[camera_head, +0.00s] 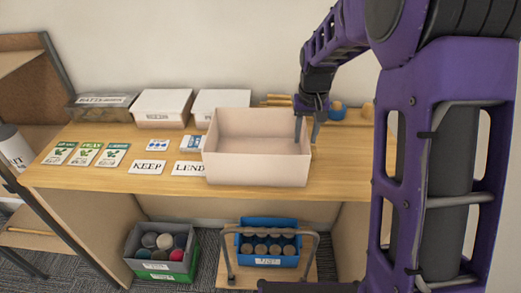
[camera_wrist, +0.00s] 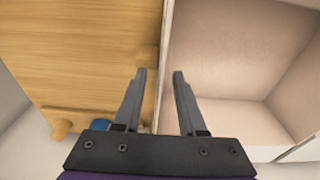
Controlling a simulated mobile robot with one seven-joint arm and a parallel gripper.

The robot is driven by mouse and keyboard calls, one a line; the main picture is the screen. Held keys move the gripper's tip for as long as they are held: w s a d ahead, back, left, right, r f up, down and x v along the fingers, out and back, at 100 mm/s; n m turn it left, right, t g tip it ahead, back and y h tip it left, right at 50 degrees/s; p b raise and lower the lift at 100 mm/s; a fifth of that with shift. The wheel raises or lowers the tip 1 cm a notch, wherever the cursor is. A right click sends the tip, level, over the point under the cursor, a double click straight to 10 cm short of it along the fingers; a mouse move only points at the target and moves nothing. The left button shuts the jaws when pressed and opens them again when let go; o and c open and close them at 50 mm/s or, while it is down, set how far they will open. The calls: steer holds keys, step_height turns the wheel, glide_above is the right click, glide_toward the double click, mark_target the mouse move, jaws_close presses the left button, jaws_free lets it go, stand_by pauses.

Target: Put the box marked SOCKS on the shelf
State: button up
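A large open, empty cream box (camera_head: 255,168) stands upright at the front of the wooden table; no marking shows on its visible sides. My gripper (camera_head: 308,124) is at its right wall, pointing down. In the wrist view my gripper (camera_wrist: 160,74) is open, with one finger on each side of the wall of the cream box (camera_wrist: 235,45) and gaps visible between. I cannot read SOCKS on any label. A green and grey box (camera_head: 160,264) on the floor holds several rounded, sock-like bundles; its label is too small to read. A shelf unit (camera_head: 47,62) stands at the left.
The wooden table (camera_head: 85,181) carries closed white boxes (camera_head: 161,107), a grey lidded box (camera_head: 102,108), and cards including KEEP (camera_head: 147,167) and LEND (camera_head: 189,168). Below, a blue crate (camera_head: 267,261) of round-topped items sits on a small cart (camera_head: 311,267). A blue item (camera_head: 337,112) lies behind my gripper.

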steer(key=shift+f, duration=0.15)
steer(key=shift+c, duration=0.2)
jaws_close()
stand_by(1.3)
